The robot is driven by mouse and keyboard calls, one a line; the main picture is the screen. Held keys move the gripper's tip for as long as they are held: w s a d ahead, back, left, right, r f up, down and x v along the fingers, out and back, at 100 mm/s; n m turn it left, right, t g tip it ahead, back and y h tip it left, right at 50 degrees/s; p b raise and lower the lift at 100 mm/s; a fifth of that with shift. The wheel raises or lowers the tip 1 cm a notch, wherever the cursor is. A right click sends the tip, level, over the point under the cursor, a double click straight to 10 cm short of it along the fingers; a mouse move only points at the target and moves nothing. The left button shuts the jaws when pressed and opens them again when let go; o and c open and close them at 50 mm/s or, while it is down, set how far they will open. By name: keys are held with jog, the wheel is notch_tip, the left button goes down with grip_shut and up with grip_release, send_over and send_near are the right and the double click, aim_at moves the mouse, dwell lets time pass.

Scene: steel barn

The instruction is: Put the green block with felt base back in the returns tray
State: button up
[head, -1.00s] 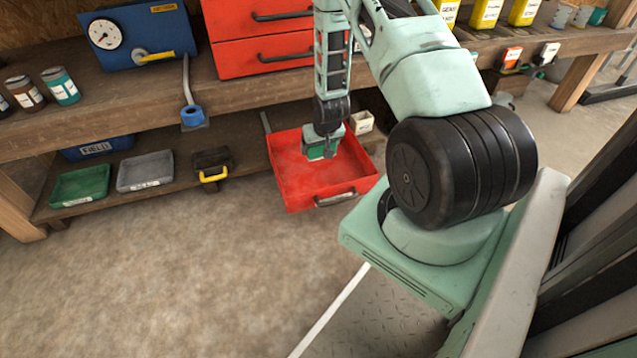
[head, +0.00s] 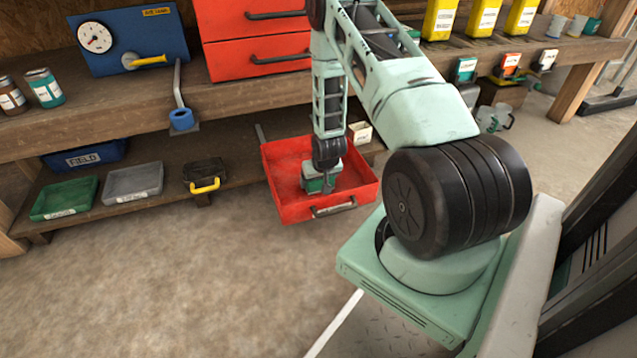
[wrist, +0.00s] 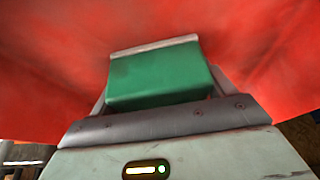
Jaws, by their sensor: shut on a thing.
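My gripper (head: 322,183) is shut on the green block (wrist: 160,78) and points down inside the open red drawer (head: 285,208). In the wrist view the block sits between the fingers, with a pale grey strip along its far edge. In the head view only a bit of green shows at the gripper; most of the block is hidden. I cannot tell whether it touches the drawer floor. A green tray (head: 64,197) and a grey tray (head: 133,183) stand on the low shelf at left. Their labels are too small to read, so I cannot tell which is the returns tray.
A black case with a yellow handle (head: 204,182) stands between the grey tray and the drawer. A blue bin (head: 84,157) is behind the trays. The workbench (head: 100,116) overhangs the low shelf (head: 235,184). A small white box (head: 360,131) is behind the drawer.

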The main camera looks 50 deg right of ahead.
jog(key=shift+r, duration=0.1)
jog(key=o, duration=1.1)
jog(key=shift+f, duration=0.2)
jog(key=shift+r, duration=0.1)
